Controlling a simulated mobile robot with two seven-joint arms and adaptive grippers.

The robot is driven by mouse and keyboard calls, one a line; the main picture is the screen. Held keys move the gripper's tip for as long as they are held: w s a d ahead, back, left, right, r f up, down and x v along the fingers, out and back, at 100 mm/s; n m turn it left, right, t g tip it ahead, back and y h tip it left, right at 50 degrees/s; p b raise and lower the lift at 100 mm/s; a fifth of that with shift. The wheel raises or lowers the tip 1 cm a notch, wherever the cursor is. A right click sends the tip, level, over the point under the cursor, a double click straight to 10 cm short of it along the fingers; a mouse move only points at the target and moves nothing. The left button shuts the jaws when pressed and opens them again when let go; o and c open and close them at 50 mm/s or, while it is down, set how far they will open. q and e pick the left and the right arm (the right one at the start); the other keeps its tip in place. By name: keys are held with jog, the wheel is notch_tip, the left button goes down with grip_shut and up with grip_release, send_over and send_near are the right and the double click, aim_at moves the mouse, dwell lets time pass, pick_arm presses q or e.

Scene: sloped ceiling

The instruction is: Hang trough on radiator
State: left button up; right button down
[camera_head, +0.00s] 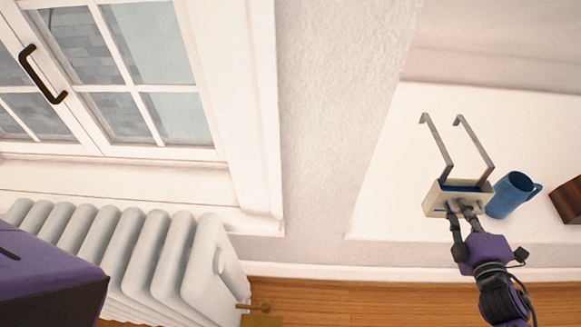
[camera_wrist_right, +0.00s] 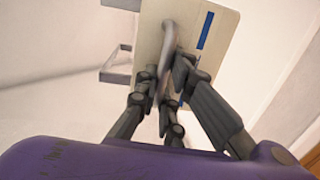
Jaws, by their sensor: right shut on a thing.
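The trough (camera_head: 434,200) is a small cream box with blue inside and two grey metal hooks that reach up and back from it. My right gripper (camera_head: 459,208) is shut on the front of the trough, at the right of the head view. The right wrist view shows the cream trough face (camera_wrist_right: 202,75) with the fingers (camera_wrist_right: 172,80) closed at a grey curved part on it. The white ribbed radiator (camera_head: 148,245) stands below the window at the lower left, apart from the trough. My left gripper is not in view.
A blue mug (camera_head: 511,194) is just right of the trough on a white surface (camera_head: 390,180), with a dark brown wooden object (camera_head: 568,200) further right. A window (camera_head: 130,75) with a dark handle is above the radiator. A brass-coloured valve (camera_head: 258,312) is at the radiator's lower right.

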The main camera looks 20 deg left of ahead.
jog(key=s+d+r, duration=0.3)
jog(key=d, duration=0.4)
jog(key=shift+s+d+r+p, duration=0.2)
jog(key=shift+d+p, duration=0.05)
jog(key=shift+p, duration=0.05)
jog(key=shift+s, duration=0.1)
